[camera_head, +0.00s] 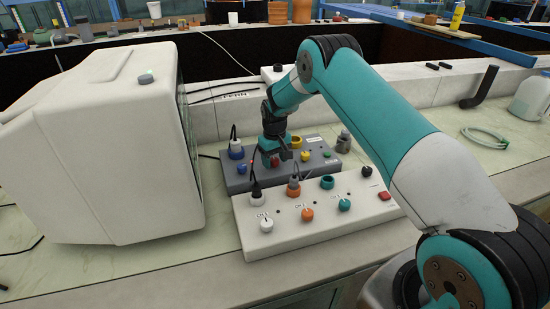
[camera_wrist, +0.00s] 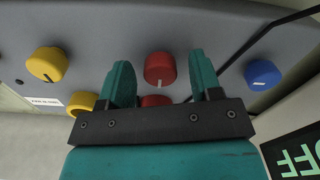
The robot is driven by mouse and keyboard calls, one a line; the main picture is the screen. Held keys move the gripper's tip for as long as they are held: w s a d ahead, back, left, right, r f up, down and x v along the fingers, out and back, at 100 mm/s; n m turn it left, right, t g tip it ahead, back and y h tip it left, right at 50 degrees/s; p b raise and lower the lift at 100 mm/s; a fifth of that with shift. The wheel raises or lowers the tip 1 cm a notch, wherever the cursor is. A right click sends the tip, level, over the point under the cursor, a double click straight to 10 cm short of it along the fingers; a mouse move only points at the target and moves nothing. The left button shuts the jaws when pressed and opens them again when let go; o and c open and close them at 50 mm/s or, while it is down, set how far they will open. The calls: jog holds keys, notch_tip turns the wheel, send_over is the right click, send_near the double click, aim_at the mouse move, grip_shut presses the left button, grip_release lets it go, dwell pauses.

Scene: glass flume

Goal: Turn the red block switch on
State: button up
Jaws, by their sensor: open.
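A small red block (camera_head: 384,196) sits at the right end of the white control box. Its switch position is too small to read. A round red knob (camera_head: 274,162) is on the grey control box behind it. My gripper (camera_head: 276,150) is at that knob, away from the red block. In the wrist view, the red knob (camera_wrist: 160,68) shows between the open teal fingers of my gripper (camera_wrist: 162,74), with a gap on each side. A second red part (camera_wrist: 155,101) is below it, partly hidden by the gripper body.
The grey box (camera_head: 235,181) also carries yellow and blue knobs. The white box (camera_head: 290,236) holds plugs and several coloured knobs. A large white housing (camera_head: 100,150) stands at the left. A dark display (camera_wrist: 298,155) reads OFF in green, upside down. A hose (camera_head: 484,137) lies on the bench right.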

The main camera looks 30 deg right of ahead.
jog(key=c, duration=0.9)
jog(key=shift+c, duration=0.2)
jog(key=shift+m, duration=0.3)
jog(key=m+b, duration=0.2)
jog(key=m, duration=0.1)
jog(key=m+b, duration=0.1)
jog(key=m, duration=0.4)
jog(key=m+b, duration=0.1)
jog(key=m, duration=0.3)
jog(key=shift+w+m, duration=0.1)
jog(key=shift+m, duration=0.2)
jog(key=m, duration=0.4)
jog(key=shift+m+b, duration=0.3)
jog(key=shift+b, duration=0.1)
jog(key=shift+m, duration=0.3)
